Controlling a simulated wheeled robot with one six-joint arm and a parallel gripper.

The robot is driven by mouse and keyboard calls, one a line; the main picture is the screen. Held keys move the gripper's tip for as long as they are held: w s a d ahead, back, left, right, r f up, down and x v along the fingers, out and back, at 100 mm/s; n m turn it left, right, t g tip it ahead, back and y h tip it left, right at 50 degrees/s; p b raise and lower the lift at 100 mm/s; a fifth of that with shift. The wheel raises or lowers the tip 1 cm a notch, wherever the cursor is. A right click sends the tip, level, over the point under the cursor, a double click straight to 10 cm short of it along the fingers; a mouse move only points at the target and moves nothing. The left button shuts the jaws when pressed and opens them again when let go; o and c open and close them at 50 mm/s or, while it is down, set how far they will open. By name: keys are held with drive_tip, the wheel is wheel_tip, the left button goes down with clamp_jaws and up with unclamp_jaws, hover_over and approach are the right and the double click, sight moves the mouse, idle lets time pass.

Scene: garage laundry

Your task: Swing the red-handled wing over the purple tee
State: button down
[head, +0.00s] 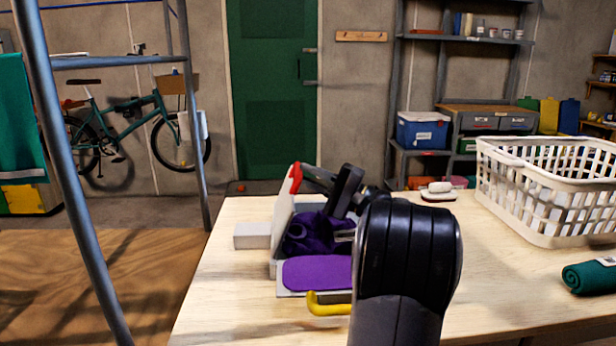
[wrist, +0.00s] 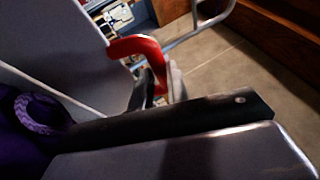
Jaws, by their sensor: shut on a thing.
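The folding board lies on the table. Its red-handled wing (head: 284,212) is raised to near upright at the board's left side. The red handle (head: 296,176) is at its top edge and shows large in the wrist view (wrist: 138,48). My gripper (head: 308,176) is shut on the red handle; its dark fingers (wrist: 155,95) are close around the handle's end in the wrist view. The purple tee (head: 308,234) lies bunched on the board, with a flat purple part (head: 317,272) in front. My arm hides the board's right side.
A yellow handle (head: 328,306) sticks out at the board's front. A pale block (head: 252,236) is left of the wing. A white basket (head: 545,215), a rolled green cloth (head: 588,278) and a soap dish (head: 438,194) stand to the right. The table's left front (head: 225,300) is clear.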

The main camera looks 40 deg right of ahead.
drive_tip(key=shift+w+a+f, duration=0.1)
drive_tip(key=shift+f, duration=0.45)
drive_tip(key=c, duration=1.6)
unclamp_jaws()
drive_tip(key=shift+a, duration=0.1)
drive_tip(key=shift+c, duration=0.2)
drive_tip(key=s+d+p, duration=0.1)
drive_tip(key=s+d, duration=0.3)
drive_tip(key=s, duration=0.3)
drive_tip(key=s+d+f+p, duration=0.1)
drive_tip(key=s+d, duration=0.4)
drive_tip(key=s, duration=0.2)
